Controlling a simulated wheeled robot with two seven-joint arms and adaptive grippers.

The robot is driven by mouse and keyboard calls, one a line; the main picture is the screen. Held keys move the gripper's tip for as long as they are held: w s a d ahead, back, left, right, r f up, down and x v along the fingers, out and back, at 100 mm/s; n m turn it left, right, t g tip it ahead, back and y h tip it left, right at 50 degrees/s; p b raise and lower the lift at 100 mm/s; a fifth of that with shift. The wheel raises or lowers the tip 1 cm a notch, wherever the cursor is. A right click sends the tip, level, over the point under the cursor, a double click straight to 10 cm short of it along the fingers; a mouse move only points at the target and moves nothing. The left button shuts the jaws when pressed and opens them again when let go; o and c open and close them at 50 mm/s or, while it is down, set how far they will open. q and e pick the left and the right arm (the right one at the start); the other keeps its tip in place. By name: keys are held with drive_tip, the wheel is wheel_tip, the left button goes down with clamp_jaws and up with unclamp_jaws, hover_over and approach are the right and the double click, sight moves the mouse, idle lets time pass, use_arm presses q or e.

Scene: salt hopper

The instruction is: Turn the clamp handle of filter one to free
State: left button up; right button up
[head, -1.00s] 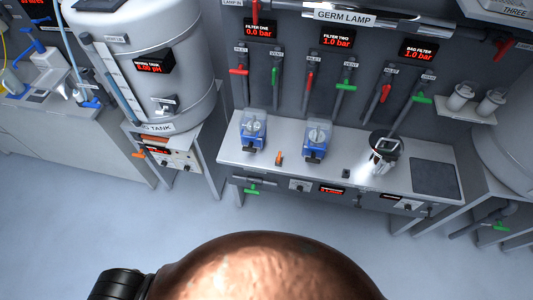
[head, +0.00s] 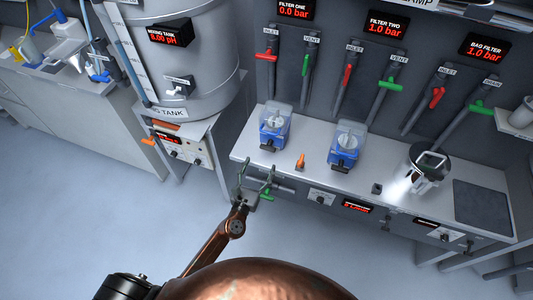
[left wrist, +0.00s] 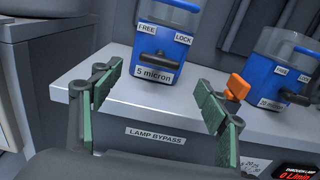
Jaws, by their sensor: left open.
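Filter one (head: 275,127) is the left blue housing with a clear top on the grey bench, below the 0.0 bar display. In the left wrist view it is the blue body (left wrist: 165,45) marked "5 micron". Its black clamp handle (left wrist: 158,60) is on the front, below the FREE and LOCK labels; which label it points to is hard to tell. My left gripper (head: 257,176) is open and empty, in front of the bench edge and short of the handle. Its green-padded fingers (left wrist: 160,100) frame the space below the filter. My right gripper is not in view.
An orange knob (head: 300,161) stands right of filter one, then a second blue filter (head: 346,145). The tank (head: 190,60) stands to the left. Floor in front is clear.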

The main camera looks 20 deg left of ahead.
sight(267, 150)
use_arm(q)
drive_tip(key=w, duration=0.7)
drive_tip(key=shift+d, duration=0.15)
drive_tip(key=shift+w, duration=0.2)
drive_tip(key=shift+c, duration=0.4)
drive_tip(key=c, duration=1.1)
